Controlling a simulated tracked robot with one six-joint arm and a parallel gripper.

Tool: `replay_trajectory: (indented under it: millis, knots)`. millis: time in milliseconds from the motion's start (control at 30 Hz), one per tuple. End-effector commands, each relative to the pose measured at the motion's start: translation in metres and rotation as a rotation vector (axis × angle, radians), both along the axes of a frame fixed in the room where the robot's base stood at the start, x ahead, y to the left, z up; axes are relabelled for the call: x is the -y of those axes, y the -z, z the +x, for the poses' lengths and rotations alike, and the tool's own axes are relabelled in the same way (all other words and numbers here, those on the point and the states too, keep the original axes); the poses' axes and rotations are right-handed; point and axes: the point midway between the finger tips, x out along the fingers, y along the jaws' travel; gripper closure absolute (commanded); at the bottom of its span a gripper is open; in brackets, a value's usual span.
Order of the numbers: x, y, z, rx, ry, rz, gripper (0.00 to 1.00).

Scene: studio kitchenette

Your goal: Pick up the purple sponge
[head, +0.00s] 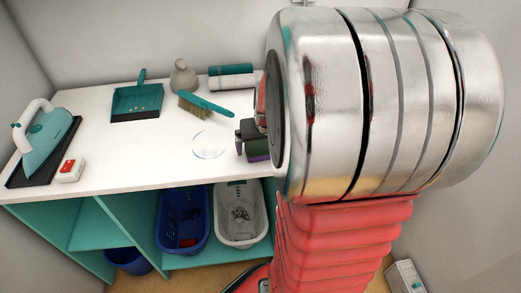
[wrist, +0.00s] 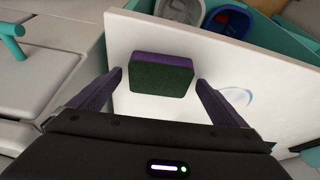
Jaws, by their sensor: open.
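The purple sponge (wrist: 160,74) lies on the white countertop, with a dark green scouring face showing and purple along its far edge in the wrist view. In the head view the sponge (head: 256,150) shows only partly, at the counter's front edge, with my arm and gripper hiding the rest. My gripper (wrist: 158,77) is open. In the wrist view one finger is at the left of the sponge and the other at its right, with gaps on both sides. In the head view my gripper (head: 246,133) is a dark shape at the sponge.
A brush (head: 204,105), dustpan (head: 137,101), iron (head: 43,143) and red-and-white box (head: 70,171) are on the counter (head: 110,157). Blue (head: 183,220) and white (head: 241,214) baskets stand on the shelf below.

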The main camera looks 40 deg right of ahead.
Motion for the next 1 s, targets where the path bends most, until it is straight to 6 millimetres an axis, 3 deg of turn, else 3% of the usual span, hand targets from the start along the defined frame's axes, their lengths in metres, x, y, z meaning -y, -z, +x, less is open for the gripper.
replay_trajectory:
  millis: [633,1000]
  knots:
    - [0.0001,-0.0001,0.0,0.0,0.0,0.0,0.46]
    - [0.0004,-0.006,0.0004,0.002,0.0,-0.001,0.47]
